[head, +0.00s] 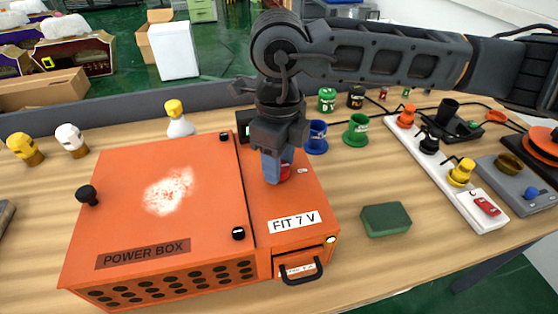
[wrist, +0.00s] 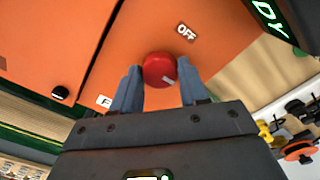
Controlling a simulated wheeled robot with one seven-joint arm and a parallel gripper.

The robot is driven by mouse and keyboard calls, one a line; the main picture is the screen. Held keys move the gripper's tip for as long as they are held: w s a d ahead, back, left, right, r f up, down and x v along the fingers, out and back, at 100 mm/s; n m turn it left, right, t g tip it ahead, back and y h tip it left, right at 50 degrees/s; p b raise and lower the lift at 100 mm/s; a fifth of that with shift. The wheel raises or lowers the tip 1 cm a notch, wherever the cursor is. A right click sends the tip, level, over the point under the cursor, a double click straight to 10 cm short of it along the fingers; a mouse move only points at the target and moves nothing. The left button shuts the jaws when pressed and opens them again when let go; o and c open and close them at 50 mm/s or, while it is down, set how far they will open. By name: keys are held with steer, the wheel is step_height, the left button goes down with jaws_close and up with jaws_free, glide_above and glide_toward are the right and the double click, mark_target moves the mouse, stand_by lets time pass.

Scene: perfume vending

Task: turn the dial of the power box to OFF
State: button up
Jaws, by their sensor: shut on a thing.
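The orange power box (head: 215,245) stands on the wooden table, with a "POWER BOX" label on its lid and a "FIT 7 V" label on its right part. Its red dial (wrist: 157,66) is between the blue-grey fingers of my gripper (wrist: 161,74), which is shut on it. In the head view my gripper (head: 277,168) reaches down from above and hides most of the dial (head: 285,174). The dial's white mark points to the lower right in the wrist view. The OFF label (wrist: 187,32) lies up and right of the dial there, away from the mark.
A green block (head: 386,219) lies right of the box. Blue (head: 316,137) and green (head: 357,130) cups stand behind it. A white power strip (head: 450,165) with plugs is at the right. Yellow (head: 26,148) and white (head: 71,140) heads stand at the left.

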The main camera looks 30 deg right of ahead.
steer(key=n+b, duration=0.1)
steer(key=b, duration=0.2)
steer(key=n+b, duration=0.2)
steer(key=b, duration=0.1)
steer(key=shift+f, duration=0.4)
steer(key=n+b, duration=0.5)
steer(key=b, duration=0.2)
steer(key=shift+r, duration=0.1)
steer(key=n+b, duration=0.4)
steer(key=shift+r+n, duration=0.1)
steer(key=shift+n, duration=0.2)
steer(key=n+b, duration=0.1)
steer(key=n, duration=0.1)
steer(key=n+b, duration=0.2)
steer(key=shift+r+n, duration=0.2)
steer(key=shift+n, duration=0.2)
steer(key=o, duration=1.1)
steer(key=shift+c, duration=0.2)
steer(key=shift+r, duration=3.95)
